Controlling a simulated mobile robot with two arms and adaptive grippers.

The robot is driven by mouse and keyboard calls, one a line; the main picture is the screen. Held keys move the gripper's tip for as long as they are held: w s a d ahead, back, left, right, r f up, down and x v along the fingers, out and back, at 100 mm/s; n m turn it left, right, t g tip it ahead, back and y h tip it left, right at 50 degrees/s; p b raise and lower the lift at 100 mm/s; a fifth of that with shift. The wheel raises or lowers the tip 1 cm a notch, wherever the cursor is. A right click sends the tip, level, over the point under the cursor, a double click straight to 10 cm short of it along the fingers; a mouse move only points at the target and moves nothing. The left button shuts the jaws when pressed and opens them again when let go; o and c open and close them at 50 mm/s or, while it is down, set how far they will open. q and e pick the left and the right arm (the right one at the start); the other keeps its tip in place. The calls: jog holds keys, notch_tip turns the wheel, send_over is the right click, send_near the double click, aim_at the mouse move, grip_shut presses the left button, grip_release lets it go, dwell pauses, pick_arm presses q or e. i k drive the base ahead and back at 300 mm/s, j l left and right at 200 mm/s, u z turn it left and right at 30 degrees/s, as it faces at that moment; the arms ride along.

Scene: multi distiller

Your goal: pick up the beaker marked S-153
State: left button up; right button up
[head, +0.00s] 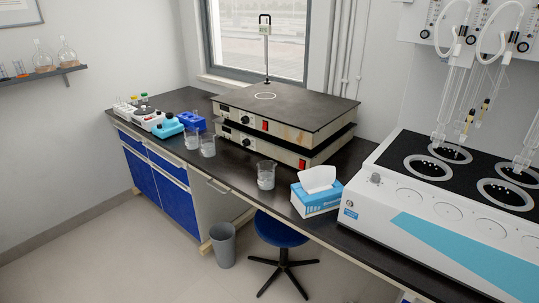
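Several glass beakers stand on the dark lab bench (228,159). One beaker (266,175) stands alone near the front edge, between the stacked hot plates and the tissue box. Two more beakers, a left one (191,139) and a right one (208,146), stand close together further left, in front of the blue rack. Their markings are too small to read, so I cannot tell which one is S-153. Neither of my grippers is in view.
Two stacked hot plates (290,112) fill the bench behind the beakers. A blue tissue box (317,197) and a large white distiller (430,215) stand to the right. A blue stool (281,230) and a grey bin (223,246) are on the floor in front.

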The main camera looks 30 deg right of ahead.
aim_at(266, 176)
jog(key=i+j+z, duration=0.2)
jog(key=z, duration=0.2)
jog(key=i+j+z, duration=0.2)
jog(key=z, duration=0.2)
jog(key=i+j+z, duration=0.15)
jog(key=j+z, duration=0.25)
jog(key=i+j+z, duration=0.1)
jog(key=j+z, duration=0.3)
